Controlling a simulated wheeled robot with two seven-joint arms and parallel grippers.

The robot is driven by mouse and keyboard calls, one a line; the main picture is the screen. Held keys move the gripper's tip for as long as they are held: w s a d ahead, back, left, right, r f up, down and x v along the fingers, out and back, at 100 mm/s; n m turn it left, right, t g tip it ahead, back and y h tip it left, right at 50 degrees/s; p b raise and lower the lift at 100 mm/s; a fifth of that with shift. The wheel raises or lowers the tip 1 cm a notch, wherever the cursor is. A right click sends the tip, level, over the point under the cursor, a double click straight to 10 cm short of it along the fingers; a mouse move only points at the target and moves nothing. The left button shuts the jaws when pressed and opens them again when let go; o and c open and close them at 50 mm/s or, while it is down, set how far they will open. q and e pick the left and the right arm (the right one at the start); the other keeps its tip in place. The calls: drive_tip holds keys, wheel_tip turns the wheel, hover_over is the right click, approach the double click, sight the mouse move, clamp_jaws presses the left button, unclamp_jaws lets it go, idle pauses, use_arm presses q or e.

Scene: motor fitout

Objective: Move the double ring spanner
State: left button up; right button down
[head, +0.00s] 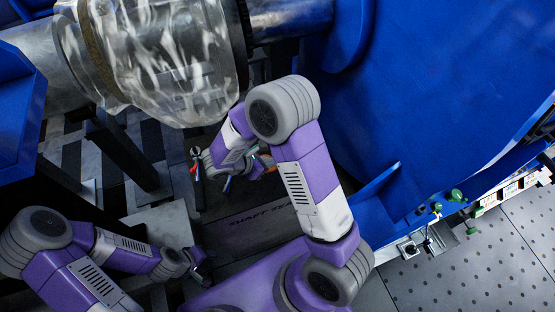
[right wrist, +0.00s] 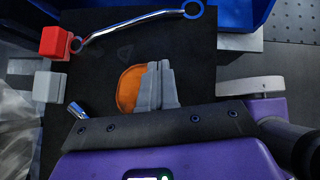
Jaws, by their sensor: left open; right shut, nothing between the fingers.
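The double ring spanner (right wrist: 135,26) is a long chrome bar with a ring at each end, lying on a dark surface (right wrist: 100,78) at the top of the right wrist view. One ring is beside a red block; the other is near a blue edge. My right gripper (right wrist: 157,70) has its grey fingers shut and empty, apart from the spanner, which lies beyond the fingertips. In the head view my right gripper (head: 238,163) is partly hidden by its own arm, and I cannot make out the spanner there. My left gripper (head: 200,268) is open and empty at lower left.
An orange object (right wrist: 129,90) lies beside my right fingers. A red block (right wrist: 54,41) and a grey block (right wrist: 48,86) stand left. In the head view, a tool with coloured handles (head: 195,160) lies near blue machinery (head: 435,80) and a wrapped cylinder (head: 165,55).

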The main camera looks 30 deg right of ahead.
drive_tip(key=shift+w+a+m+g, duration=0.55)
drive_tip(key=shift+w+m+g, duration=0.4)
drive_tip(key=shift+w, duration=1)
drive_tip(key=b+x, duration=0.2)
drive_tip(key=x, duration=0.8)
drive_tip(key=shift+d+r, duration=0.1)
drive_tip(key=shift+d, duration=0.05)
drive_tip(key=shift+s+d+r, duration=0.1)
drive_tip(key=shift+d+r, duration=0.1)
drive_tip(key=shift+d, duration=1.55)
